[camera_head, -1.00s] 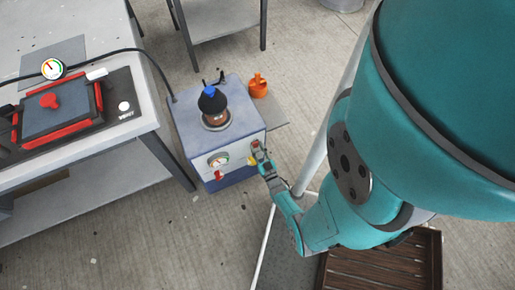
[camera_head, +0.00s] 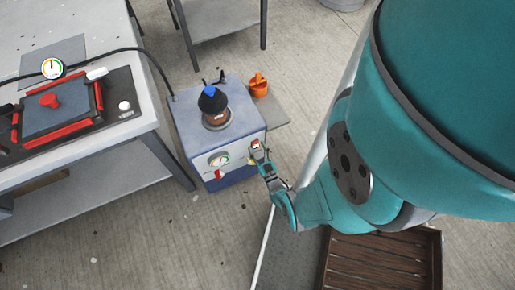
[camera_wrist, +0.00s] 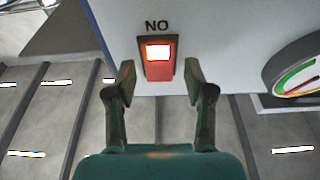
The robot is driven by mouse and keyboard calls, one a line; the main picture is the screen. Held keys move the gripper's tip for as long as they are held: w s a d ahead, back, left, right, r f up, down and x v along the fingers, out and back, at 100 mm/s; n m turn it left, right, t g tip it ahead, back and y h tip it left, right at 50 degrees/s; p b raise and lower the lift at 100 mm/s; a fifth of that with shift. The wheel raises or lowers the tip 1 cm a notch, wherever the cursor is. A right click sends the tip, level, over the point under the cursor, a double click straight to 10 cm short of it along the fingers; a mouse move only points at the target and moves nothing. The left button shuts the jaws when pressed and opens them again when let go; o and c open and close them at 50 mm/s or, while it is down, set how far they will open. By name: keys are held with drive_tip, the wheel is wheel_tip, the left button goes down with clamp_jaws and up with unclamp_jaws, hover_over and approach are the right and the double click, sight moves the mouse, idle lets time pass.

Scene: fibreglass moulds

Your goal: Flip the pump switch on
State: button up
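The pump switch (camera_wrist: 159,58) is a red rocker in a dark frame on the pump box's pale front face. Its end beside the label, which reads "NO" in the wrist view, glows bright. My gripper (camera_wrist: 160,79) is open and empty. Its two fingers stand apart to either side of the rocker's lower part, and I cannot tell whether they touch the panel. In the head view, my gripper (camera_head: 257,153) is at the right end of the front face of the blue-grey pump box (camera_head: 190,135), and the switch shows small and red there.
A pressure gauge (camera_head: 218,160) and a red knob (camera_head: 220,174) are left of my gripper on the box. A pot with a blue-topped black cap (camera_head: 212,105) stands on top. A bench with a red-edged mould (camera_head: 58,110) stands left.

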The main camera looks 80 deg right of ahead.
drive_tip(key=shift+r, duration=0.1)
idle(0.3)
drive_tip(key=shift+r, duration=4.9)
drive_tip(key=s+a+r+n+t+y, duration=0.1)
drive_tip(key=a+r+n+y, duration=0.2)
drive_tip(key=a, duration=0.7)
drive_tip(key=s+a+r+n+t+y, duration=0.1)
drive_tip(key=a+r+y, duration=0.35)
drive_tip(key=a, duration=0.55)
drive_tip(key=s+a+r+n+y, duration=0.2)
drive_tip(key=a+r, duration=0.2)
drive_tip(key=r, duration=0.3)
drive_tip(key=s+a+r+n+y, duration=0.2)
drive_tip(key=s+a+r+y, duration=0.1)
drive_tip(key=r, duration=0.4)
drive_tip(key=s+a+r+n+g+y, duration=0.1)
drive_tip(key=s+a+r+n+y, duration=0.1)
drive_tip(key=a+r, duration=0.3)
wheel_tip(320, 180, up, 2)
drive_tip(key=shift+s+a+y, duration=0.15)
drive_tip(key=shift+s+y, duration=0.5)
drive_tip(key=shift+s, duration=0.05)
